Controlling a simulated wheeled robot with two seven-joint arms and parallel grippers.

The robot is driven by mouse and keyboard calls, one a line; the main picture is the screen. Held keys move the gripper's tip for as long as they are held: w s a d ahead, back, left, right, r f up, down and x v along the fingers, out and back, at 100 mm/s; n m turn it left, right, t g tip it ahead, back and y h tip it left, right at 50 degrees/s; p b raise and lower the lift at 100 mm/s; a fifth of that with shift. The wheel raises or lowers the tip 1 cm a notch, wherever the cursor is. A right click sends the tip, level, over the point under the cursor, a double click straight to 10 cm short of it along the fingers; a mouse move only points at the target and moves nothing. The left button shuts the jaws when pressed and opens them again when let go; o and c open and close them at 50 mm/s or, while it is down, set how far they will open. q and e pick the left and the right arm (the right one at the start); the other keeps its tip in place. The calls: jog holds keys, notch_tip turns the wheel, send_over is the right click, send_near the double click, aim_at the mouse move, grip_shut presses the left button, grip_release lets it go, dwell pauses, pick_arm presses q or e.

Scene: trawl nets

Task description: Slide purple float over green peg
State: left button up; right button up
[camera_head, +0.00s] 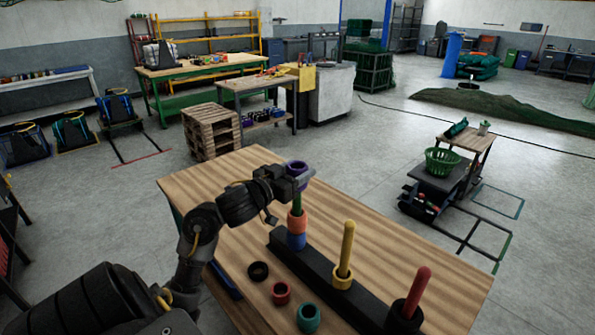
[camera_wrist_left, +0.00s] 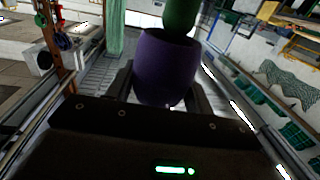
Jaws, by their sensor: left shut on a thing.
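My left gripper (camera_head: 299,179) is shut on the purple float (camera_head: 296,168), above the table. The green peg (camera_head: 297,200) stands below the float, with an orange float (camera_head: 297,222) and a blue float (camera_head: 296,241) stacked low on it. In the left wrist view the purple float (camera_wrist_left: 166,70) sits between the two fingers, and the rounded end of the green peg (camera_wrist_left: 182,14) overlaps the float's far rim. I cannot tell whether the peg tip is inside the float's hole. My right gripper is not in view.
The black base (camera_head: 330,283) also carries a yellow peg (camera_head: 347,245) with a yellow float and a red peg (camera_head: 417,291) with a black float. Loose black (camera_head: 258,271), red (camera_head: 281,292) and teal (camera_head: 308,318) floats lie on the wooden table (camera_head: 400,252). The table's far right side is clear.

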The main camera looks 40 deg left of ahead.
pick_arm(q)
jog(key=shift+f+b, duration=1.45)
jog(key=shift+f, duration=0.95)
jog(key=o, duration=1.1)
jog(key=shift+c, duration=0.2)
jog(key=shift+s, duration=0.1)
jog(key=s, duration=1)
jog(key=shift+s, duration=0.35)
